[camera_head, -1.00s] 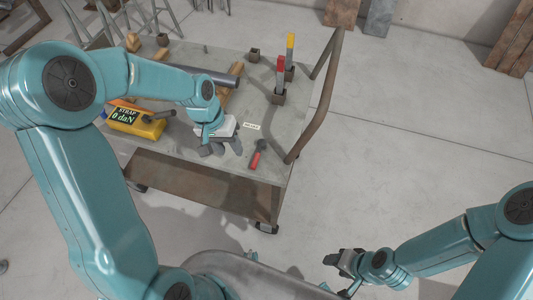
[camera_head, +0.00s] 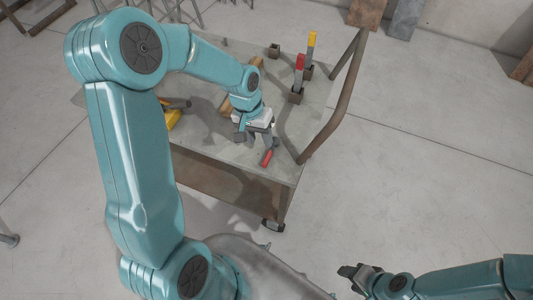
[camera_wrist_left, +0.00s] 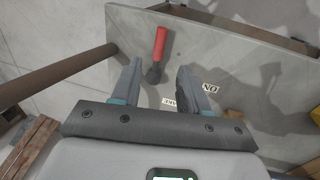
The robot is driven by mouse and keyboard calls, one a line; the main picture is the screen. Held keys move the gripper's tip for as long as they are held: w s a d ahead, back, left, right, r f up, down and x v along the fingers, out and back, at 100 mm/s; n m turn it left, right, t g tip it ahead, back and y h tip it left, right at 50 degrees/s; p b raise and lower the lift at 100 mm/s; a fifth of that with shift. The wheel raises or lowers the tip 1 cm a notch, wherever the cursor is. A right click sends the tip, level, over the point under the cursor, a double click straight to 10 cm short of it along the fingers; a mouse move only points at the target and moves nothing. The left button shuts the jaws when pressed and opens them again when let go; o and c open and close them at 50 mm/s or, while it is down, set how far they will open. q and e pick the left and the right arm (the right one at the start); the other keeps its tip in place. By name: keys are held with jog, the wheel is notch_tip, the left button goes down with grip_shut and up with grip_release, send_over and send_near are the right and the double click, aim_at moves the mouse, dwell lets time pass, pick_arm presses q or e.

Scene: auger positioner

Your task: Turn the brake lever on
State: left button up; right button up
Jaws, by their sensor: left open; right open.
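The brake lever (camera_head: 267,157) has a red handle and a dark pivot end, and lies near the front right corner of the grey cart top (camera_head: 205,138). In the left wrist view, the lever (camera_wrist_left: 160,44) shows its pivot end between my open left fingers, with the handle reaching beyond them. An "ON" label (camera_wrist_left: 210,88) is to the right, and a partly covered label (camera_wrist_left: 170,102) is below. My left gripper (camera_head: 256,138) is open just behind the lever; contact cannot be told. My right gripper (camera_head: 350,272) is open and empty, away from the cart at lower right.
A red-topped upright lever (camera_head: 299,72) and a yellow-topped one (camera_head: 311,48) stand at the cart's right rear. A bent brown rail (camera_head: 340,98) runs along its right end. A yellow box (camera_head: 173,118) is partly hidden by my left arm. Open floor (camera_head: 430,160) lies to the right.

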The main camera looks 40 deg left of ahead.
aim_at(266, 158)
pick_arm(q)
jog(key=f, duration=0.3)
jog(key=d+f, duration=0.1)
jog(key=f, duration=0.4)
jog(key=shift+w+d+f, duration=0.15)
jog(key=shift+d+f, duration=0.2)
jog(key=shift+f, duration=0.05)
grip_shut()
